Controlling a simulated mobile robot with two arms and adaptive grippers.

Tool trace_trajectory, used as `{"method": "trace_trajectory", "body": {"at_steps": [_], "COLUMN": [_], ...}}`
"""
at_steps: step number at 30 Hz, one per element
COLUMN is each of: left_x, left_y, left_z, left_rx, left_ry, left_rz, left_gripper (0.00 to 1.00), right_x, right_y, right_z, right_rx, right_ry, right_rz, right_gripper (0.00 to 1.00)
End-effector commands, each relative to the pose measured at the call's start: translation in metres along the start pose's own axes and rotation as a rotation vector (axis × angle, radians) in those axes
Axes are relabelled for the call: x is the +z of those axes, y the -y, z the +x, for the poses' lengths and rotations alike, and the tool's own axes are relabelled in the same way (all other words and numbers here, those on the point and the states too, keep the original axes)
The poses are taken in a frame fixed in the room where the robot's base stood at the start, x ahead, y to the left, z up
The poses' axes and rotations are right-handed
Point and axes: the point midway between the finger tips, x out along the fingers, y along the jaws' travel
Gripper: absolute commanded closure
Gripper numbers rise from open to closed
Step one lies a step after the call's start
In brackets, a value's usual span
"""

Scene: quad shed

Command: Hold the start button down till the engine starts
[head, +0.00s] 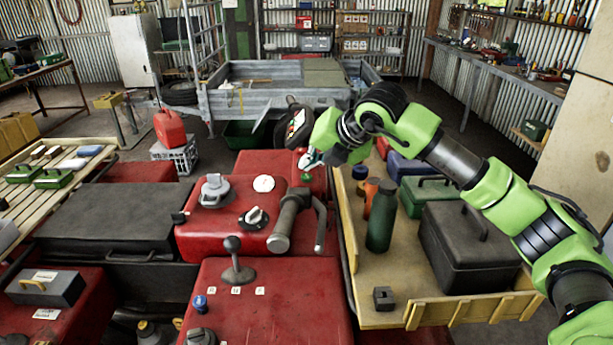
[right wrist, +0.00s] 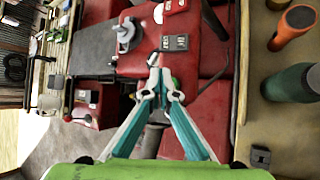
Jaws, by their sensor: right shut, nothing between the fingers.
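The start button appears to be the small green button (head: 305,178) on the red quad bodywork (head: 225,235), at the right end of the console. My right gripper (head: 308,163) comes in from the right, with its fingertips right above the green button in the head view. In the right wrist view its two teal fingers (right wrist: 160,66) meet at the tips, shut and empty, and a bit of green (right wrist: 175,82) shows beside them. I cannot tell whether the tips touch the button or whether it is pressed. My left gripper is not in view.
A grey handlebar grip (head: 285,222) and lever stand just below the button. A gear lever (head: 235,262) rises nearer to me. On the right, a wooden tray (head: 385,318) holds a green flask (head: 381,218) and a black toolbox (head: 468,248). A trailer (head: 230,103) stands behind.

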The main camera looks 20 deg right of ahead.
Motion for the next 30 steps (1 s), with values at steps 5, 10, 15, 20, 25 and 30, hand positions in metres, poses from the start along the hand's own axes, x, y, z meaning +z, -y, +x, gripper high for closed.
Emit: {"method": "trace_trajectory", "body": {"at_steps": [5,10,15,20,25,30], "left_x": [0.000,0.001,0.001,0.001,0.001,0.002], "left_y": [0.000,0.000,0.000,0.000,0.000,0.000], "left_z": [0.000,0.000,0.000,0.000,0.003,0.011], "left_rx": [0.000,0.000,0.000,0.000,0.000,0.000], "left_ry": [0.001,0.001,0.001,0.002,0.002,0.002], "left_rz": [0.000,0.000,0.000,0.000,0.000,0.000], "left_gripper": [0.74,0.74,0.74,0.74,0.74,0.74], "right_x": [0.000,0.000,0.000,0.000,-0.001,-0.004], "right_y": [0.000,0.000,0.000,0.000,0.001,0.004], "right_z": [0.000,0.000,0.000,0.000,0.002,0.005], "right_rx": [0.000,0.000,0.000,0.000,0.000,0.000], "right_ry": [0.000,0.000,0.000,0.000,0.000,0.000], "right_rz": [0.000,0.000,0.000,0.000,0.000,0.000], "right_gripper": [1.00,1.00,1.00,1.00,1.00,1.00]}}
